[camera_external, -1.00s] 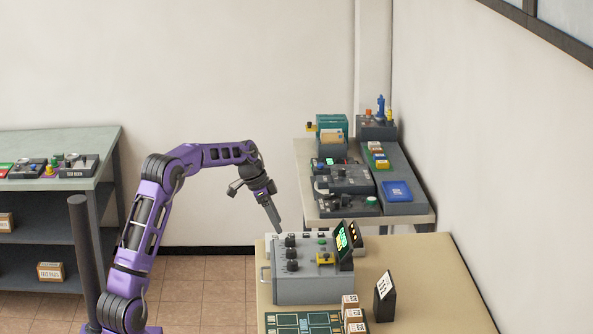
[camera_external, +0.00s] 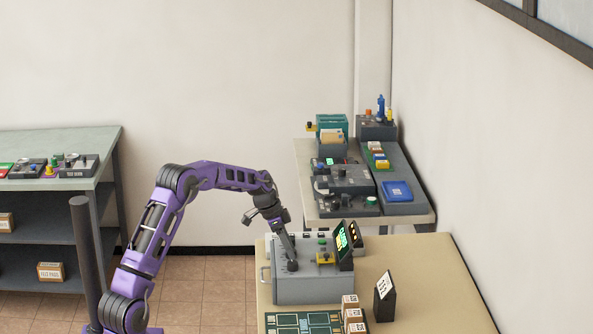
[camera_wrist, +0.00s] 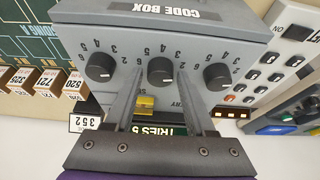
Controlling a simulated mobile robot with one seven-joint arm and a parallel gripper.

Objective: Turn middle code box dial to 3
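The grey code box (camera_external: 315,288) stands on the tan table, and its labelled face fills the upper wrist view (camera_wrist: 215,40). It has three black dials in a row: one on the left (camera_wrist: 100,67), the middle dial (camera_wrist: 160,70) and one on the right (camera_wrist: 217,76), with numbers around them. The wrist view shows them upside down. My gripper (camera_wrist: 160,78) is open, with one finger on each side of the middle dial and gaps visible beside the knob. In the external view my gripper (camera_external: 290,258) reaches down onto the box top, hiding dials there.
A display reading "TRIES 5" (camera_wrist: 170,131) and a yellow part (camera_wrist: 146,103) lie between my fingers. A card reading 352 (camera_wrist: 84,122) is nearby. Small boxes (camera_external: 352,315) and a green board (camera_external: 300,323) sit in front. A keypad device (camera_wrist: 280,65) stands beside the box.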

